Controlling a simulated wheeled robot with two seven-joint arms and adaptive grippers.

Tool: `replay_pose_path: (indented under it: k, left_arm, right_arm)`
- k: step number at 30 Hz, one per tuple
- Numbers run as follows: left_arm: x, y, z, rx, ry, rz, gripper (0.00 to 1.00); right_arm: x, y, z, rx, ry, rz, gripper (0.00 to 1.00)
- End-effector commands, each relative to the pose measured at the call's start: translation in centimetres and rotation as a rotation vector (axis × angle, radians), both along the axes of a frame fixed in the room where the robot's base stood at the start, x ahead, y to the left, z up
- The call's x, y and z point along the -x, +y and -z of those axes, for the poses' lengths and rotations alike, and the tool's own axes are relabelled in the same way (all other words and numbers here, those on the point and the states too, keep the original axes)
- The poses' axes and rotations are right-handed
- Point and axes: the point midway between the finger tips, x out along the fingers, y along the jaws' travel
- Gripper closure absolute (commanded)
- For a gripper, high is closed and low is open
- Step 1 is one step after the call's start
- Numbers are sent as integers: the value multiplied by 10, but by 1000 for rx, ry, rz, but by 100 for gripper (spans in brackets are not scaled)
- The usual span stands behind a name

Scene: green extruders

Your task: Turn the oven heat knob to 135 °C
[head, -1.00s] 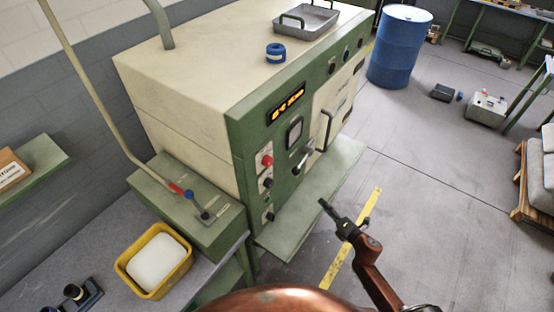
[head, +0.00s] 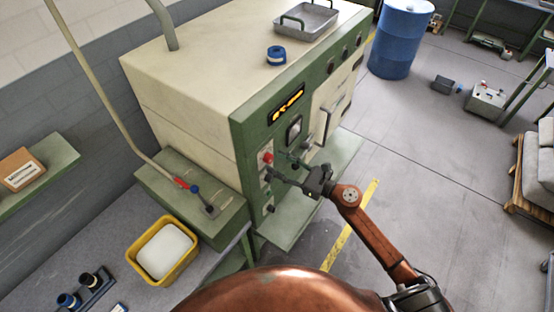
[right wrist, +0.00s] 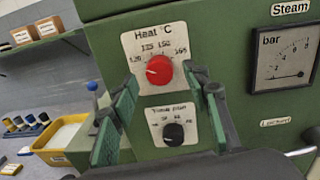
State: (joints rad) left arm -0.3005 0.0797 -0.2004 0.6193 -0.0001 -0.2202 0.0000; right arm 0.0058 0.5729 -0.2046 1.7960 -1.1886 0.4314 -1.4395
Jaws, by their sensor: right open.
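The red heat knob (right wrist: 159,70) sits on a white plate marked "Heat °C" on the oven's green front panel. Its scale runs from 120 to 165, and its pale pointer mark faces left, near the 120 end. In the head view the red knob (head: 267,157) is close to my right gripper (head: 277,166). In the right wrist view my right gripper (right wrist: 161,80) is open, with one green-padded finger on each side of the knob, and holds nothing. I cannot tell how far the fingertips are from the panel. My left gripper is not in view.
A black knob (right wrist: 173,134) sits below the heat knob. A steam gauge (right wrist: 284,61) is to the right. The oven door handle (head: 329,125) sticks out beside the panel. A yellow bin (head: 163,250) stands on the bench at left.

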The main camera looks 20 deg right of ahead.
Motion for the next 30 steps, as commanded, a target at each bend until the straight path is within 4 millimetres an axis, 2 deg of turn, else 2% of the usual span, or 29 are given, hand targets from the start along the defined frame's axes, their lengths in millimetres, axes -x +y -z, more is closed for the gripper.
replay_pose_path:
  k: [5, 13, 30]
  left_arm:
    - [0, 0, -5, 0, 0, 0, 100]
    - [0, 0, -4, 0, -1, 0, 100]
    - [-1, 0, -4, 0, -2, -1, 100]
  right_arm:
    - [-9, 8, 0, 0, 0, -1, 57]
    - [-9, 9, 1, 0, 1, 0, 58]
    - [-9, 8, 1, 0, 1, 1, 97]
